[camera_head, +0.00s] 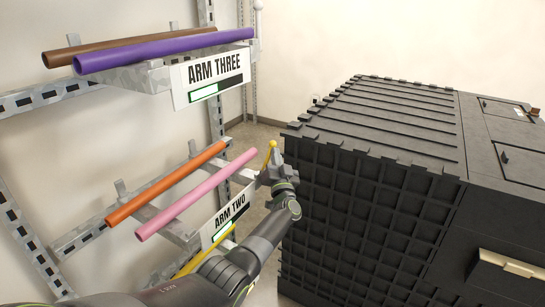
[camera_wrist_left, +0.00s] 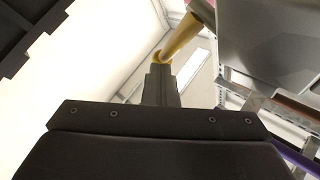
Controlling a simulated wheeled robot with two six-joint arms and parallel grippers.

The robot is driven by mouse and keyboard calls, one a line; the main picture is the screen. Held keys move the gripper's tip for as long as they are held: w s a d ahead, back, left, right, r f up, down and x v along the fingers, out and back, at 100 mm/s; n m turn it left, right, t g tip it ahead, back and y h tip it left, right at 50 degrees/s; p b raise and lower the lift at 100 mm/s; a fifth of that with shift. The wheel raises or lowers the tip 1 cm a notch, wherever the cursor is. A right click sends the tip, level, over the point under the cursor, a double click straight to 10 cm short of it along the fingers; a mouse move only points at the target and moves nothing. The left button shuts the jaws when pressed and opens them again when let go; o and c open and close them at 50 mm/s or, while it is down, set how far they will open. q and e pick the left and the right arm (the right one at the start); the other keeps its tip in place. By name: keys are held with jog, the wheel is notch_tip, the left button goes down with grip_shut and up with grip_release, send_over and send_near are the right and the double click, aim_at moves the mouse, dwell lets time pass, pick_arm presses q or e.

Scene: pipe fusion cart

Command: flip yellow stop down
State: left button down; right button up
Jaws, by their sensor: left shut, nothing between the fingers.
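The yellow stop (camera_head: 270,156) is a thin rod with a round knob on top. In the head view it stands up, slightly tilted, near the end of the ARM TWO rack arm (camera_head: 182,228). My left gripper (camera_head: 272,171) is right at the stop and hides its lower part. In the left wrist view the yellow stop (camera_wrist_left: 184,36) slants from the upper right down to the tips of my shut left fingers (camera_wrist_left: 160,70). Its end is close to or touching the fingertips; I cannot tell which. Nothing is held between them. My right gripper is not in view.
An orange pipe (camera_head: 166,184) and a pink pipe (camera_head: 196,193) lie on ARM TWO. A purple pipe (camera_head: 165,48) and a brown pipe (camera_head: 120,44) lie on ARM THREE above. A large black cart (camera_head: 370,190) stands close on the right. A yellow pipe (camera_head: 207,251) shows lower down.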

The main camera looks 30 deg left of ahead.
pick_arm(q)
jog(key=shift+w+f+m+g+h+p, duration=0.3)
jog(key=shift+w+f+m+h+p, duration=0.3)
jog(key=shift+w+f, duration=0.6)
jog(key=shift+w+f+m+g+h, duration=0.3)
jog(key=shift+f+m+g, duration=0.1)
jog(key=shift+f+m, duration=0.1)
